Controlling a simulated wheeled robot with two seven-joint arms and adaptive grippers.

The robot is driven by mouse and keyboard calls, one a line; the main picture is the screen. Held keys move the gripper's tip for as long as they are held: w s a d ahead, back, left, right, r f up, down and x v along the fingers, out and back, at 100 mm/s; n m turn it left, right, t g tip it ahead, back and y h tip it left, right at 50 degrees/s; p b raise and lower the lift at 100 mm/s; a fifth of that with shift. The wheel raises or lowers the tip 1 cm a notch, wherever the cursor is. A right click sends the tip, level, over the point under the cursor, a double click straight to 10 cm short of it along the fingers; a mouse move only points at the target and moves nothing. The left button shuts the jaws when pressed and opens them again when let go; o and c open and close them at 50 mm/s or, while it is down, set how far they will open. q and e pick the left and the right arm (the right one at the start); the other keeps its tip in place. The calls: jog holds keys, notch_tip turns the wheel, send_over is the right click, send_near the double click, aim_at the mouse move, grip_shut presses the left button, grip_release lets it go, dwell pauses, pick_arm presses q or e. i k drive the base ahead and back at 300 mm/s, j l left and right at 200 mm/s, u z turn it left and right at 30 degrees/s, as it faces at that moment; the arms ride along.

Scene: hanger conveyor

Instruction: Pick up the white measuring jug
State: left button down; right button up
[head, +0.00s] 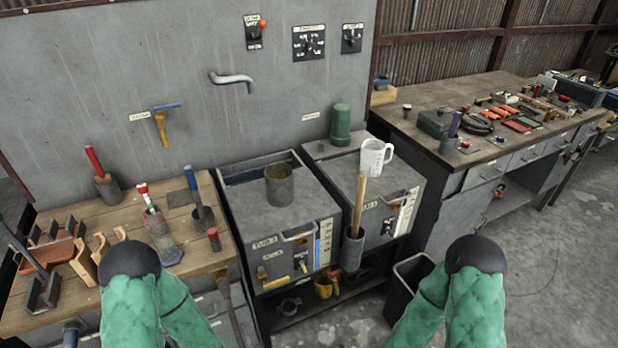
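The white measuring jug (373,158) stands upright on top of the right grey cabinet unit, near its right back edge. Its handle points to the right, and dark markings show on its side. Nothing touches it from my side. My two green-sleeved arms with black rounded joints show at the bottom left and bottom right, well short of the jug. Neither gripper shows in the head view.
A green cylinder (341,124) stands behind and left of the jug. A wooden handle (359,205) rises from a grey holder in front. A grey metal cup (279,185) stands on the left unit. A tool-covered wooden bench (420,97) is at right, a tap (232,79) above.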

aim_at(373, 151)
jog(key=i+l+u, duration=0.15)
jog(key=l, duration=0.2)
jog(key=i+l+u, duration=0.3)
jog(key=l, duration=0.45)
jog(key=i, duration=0.1)
